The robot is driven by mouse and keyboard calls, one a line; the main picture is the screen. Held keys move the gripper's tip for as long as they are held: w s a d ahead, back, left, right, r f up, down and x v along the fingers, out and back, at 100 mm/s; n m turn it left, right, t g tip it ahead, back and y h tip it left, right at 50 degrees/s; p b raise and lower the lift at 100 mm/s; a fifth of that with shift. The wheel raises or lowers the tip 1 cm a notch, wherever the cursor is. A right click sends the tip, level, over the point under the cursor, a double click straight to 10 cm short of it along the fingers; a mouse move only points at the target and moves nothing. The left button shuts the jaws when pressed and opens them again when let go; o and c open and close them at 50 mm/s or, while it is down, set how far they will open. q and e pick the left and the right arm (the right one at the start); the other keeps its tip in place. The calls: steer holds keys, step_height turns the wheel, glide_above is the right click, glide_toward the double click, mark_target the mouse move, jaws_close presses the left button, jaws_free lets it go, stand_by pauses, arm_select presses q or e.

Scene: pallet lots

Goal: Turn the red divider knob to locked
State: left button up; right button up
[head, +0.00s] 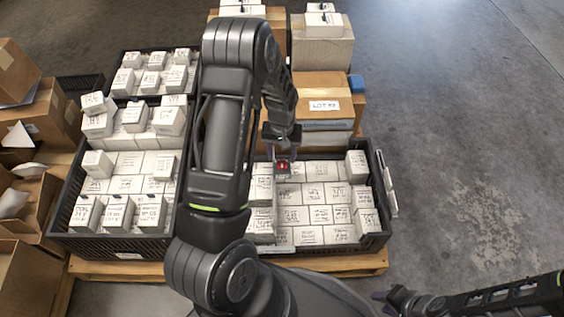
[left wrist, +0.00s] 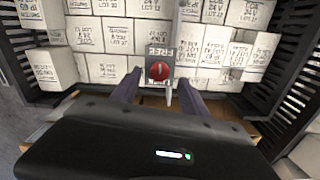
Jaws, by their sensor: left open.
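The red divider knob (head: 283,165) sits on a small dark plate among white boxes in the black crate. In the left wrist view the red knob (left wrist: 159,71) is round, with the word FREE on the plate above it. A second label below it is too small and partly hidden to read. Which way the knob points is unclear. My left gripper (head: 284,154) is open over the knob, with its purple fingers (left wrist: 160,82) on either side of it and apart from it. My right gripper (head: 392,298) is low at the right, away from the crate; its jaws are unclear.
The black crate (head: 383,205) stands on a wooden pallet (head: 345,262). Brown cartons (head: 318,88) stand behind it, and another black crate with white boxes (head: 100,240) is at the left. Open cardboard boxes lie far left. The grey floor at right is clear.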

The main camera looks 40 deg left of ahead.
mark_target(282, 164)
arm_select(q)
step_height(282, 164, down, 4)
steer(key=shift+r+b, duration=0.25)
steer(key=shift+b, duration=0.15)
jaws_close()
stand_by(0.3)
